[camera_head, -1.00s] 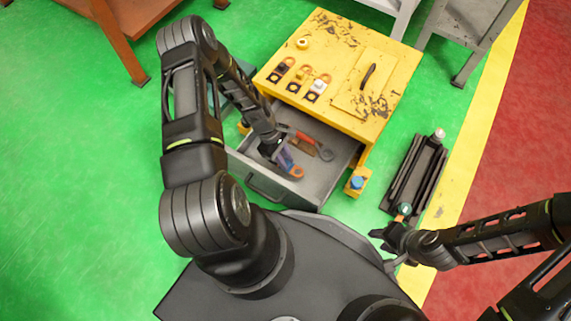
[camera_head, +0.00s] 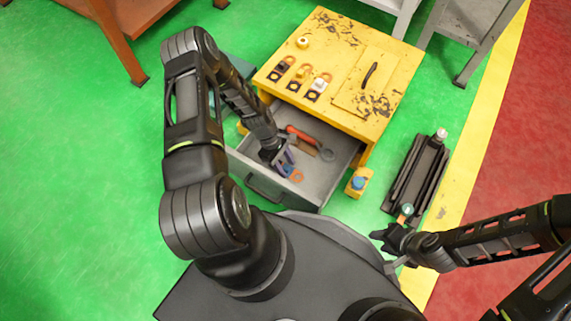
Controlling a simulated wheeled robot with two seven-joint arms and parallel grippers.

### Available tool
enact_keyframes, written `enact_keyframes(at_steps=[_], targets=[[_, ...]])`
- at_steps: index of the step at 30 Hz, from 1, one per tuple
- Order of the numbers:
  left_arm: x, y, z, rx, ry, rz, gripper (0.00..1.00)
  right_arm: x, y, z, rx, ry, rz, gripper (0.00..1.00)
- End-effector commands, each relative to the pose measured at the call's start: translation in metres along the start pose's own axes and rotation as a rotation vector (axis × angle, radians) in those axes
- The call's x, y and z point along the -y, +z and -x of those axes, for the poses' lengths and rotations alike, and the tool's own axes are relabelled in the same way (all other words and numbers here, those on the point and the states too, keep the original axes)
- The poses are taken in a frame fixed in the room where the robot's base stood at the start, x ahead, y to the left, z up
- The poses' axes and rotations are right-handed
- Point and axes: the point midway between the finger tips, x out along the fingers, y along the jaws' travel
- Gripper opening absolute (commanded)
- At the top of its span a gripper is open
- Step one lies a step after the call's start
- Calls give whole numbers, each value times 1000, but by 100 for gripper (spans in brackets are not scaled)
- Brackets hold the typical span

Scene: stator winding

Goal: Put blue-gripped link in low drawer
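The blue-gripped link (camera_head: 287,171), with an orange ring end, lies low in the open grey drawer (camera_head: 263,188) of the yellow cabinet (camera_head: 335,105), near the drawer's front. My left gripper (camera_head: 284,161) is inside the drawer just over the link. Its fingers look spread apart, with the link below or between them and partly hidden. My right gripper (camera_head: 383,240) is outside the drawer at the lower right, with its fingers apart and empty.
A red-handled wrench (camera_head: 309,138) and a brown piece lie further back in the drawer. Several links (camera_head: 302,76) and a yellow ring stand on the cabinet top.

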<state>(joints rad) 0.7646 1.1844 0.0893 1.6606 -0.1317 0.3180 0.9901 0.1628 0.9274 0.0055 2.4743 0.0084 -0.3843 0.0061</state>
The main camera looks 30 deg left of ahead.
Motion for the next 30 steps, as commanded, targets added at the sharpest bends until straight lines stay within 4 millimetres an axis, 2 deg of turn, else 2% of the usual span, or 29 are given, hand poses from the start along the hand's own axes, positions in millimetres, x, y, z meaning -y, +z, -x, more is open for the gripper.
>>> enact_keyframes(at_steps=[11, 17, 25, 30], targets=[[0, 1, 8, -1, 1, 0, 41, 2, 0, 5, 2, 0, 0, 36], [0, 2, 38, -2, 2, 0, 41, 5, 1, 17, 7, 0, 1, 36], [-1, 1, 95, -3, 2, 1, 41, 11, 3, 36, 18, 0, 2, 36], [0, 1, 116, 0, 0, 1, 41, 14, 5, 42, 23, -2, 4, 36]])
